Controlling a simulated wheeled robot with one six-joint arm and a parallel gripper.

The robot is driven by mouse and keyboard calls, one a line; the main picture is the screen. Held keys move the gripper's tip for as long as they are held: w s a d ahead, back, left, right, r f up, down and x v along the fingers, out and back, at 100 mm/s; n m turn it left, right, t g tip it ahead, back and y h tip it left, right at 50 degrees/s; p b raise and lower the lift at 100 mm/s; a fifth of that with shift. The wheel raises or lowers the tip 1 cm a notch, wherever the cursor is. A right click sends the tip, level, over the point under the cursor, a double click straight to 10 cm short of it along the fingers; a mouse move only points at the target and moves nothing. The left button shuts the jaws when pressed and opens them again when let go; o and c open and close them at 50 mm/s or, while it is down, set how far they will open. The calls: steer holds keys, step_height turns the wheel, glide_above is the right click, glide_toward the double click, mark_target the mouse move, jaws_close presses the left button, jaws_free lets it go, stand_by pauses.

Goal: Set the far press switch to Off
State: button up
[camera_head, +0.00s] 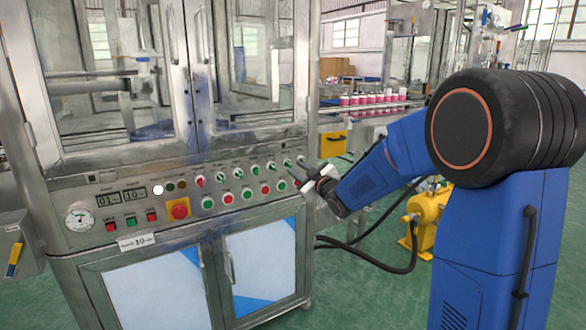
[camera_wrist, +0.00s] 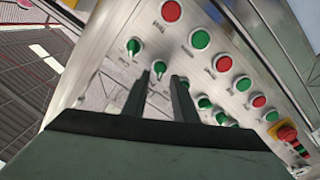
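A row of green selector switches runs along the upper part of the control panel. In the wrist view, the end switch (camera_wrist: 133,47) stands just outside my fingers, and the second switch (camera_wrist: 159,69) shows between my fingertips. These two also show in the head view at the panel's right end, as the end switch (camera_head: 301,160) and the second switch (camera_head: 287,162). The labels are too small to read, so I cannot tell which is the far press switch. My gripper (camera_wrist: 159,78) has its two dark fingers apart, with gaps beside the knob. In the head view, my gripper (camera_head: 298,178) is close to the panel.
Green and red push buttons (camera_head: 265,188) form a row below the switches. A red emergency stop on a yellow plate (camera_head: 179,209) and a pressure gauge (camera_head: 79,217) are further left. Glass doors stand above the panel. A yellow machine (camera_head: 427,212) stands at right.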

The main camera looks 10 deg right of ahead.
steer(key=v, duration=1.3)
steer(key=shift+s, duration=0.15)
steer(key=s+f+m+g+h, duration=0.2)
steer(key=s+f+m+g, duration=0.1)
steer(key=s, duration=1)
steer(key=s+d+f+m+g+h, duration=0.1)
steer(key=s+f+m+g, duration=0.2)
steer(key=s, duration=1)
steer(key=s+d+f+m+g+h, duration=0.1)
steer(key=s+f+g, duration=0.4)
steer(key=s, duration=0.8)
steer(key=m+g+h, duration=0.1)
steer(key=m, duration=0.1)
steer(key=shift+s+m+h, duration=0.3)
steer(key=shift+m, duration=0.1)
steer(key=shift+f, duration=0.1)
